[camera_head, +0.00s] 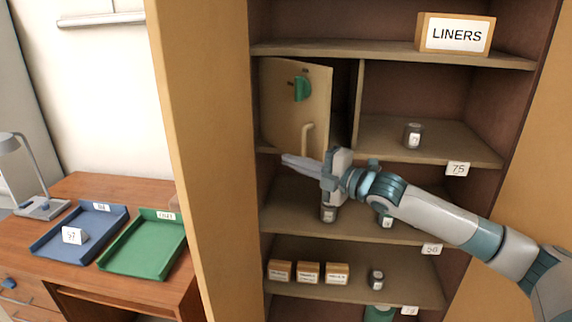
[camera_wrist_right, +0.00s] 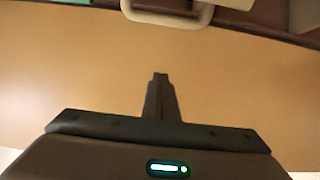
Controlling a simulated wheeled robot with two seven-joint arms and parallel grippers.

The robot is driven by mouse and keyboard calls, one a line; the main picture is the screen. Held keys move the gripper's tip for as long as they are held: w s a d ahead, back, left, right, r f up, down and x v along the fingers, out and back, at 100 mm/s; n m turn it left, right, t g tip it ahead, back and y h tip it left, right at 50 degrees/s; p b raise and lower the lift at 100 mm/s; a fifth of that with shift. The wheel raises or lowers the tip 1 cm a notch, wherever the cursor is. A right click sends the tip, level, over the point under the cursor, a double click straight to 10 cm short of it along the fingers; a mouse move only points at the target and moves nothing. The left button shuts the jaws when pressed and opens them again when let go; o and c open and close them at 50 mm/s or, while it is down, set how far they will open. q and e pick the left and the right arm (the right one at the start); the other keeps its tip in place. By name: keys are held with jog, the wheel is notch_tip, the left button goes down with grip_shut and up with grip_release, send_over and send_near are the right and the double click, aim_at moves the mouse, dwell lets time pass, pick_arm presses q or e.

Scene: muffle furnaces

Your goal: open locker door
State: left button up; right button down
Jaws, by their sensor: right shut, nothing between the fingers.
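The locker door (camera_head: 284,104) is a small tan door in the left part of a cabinet shelf. It stands at an angle, partly swung out, with a dark gap along its right side. It has a green latch (camera_head: 302,88) near its top and a pale bar handle (camera_head: 307,138) low on its right. In the right wrist view the handle (camera_wrist_right: 168,14) shows at the top, ahead of the fingers. My right gripper (camera_head: 290,160) is shut and empty, just below and left of the handle, apart from it. My left gripper is not in view.
The cabinet shelves (camera_head: 405,200) hold small jars, including one on the right (camera_head: 412,136), and several labelled boxes. A LINERS box (camera_head: 455,34) stands on top. At the left, a desk bears a blue tray (camera_head: 52,245), a green tray (camera_head: 140,262) and a lamp (camera_head: 38,175).

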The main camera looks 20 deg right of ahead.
jog(key=d+b+v, duration=0.1)
jog(key=b+v, duration=0.2)
jog(key=v, duration=0.4)
jog(key=shift+w, duration=0.3)
jog(key=shift+r, duration=0.15)
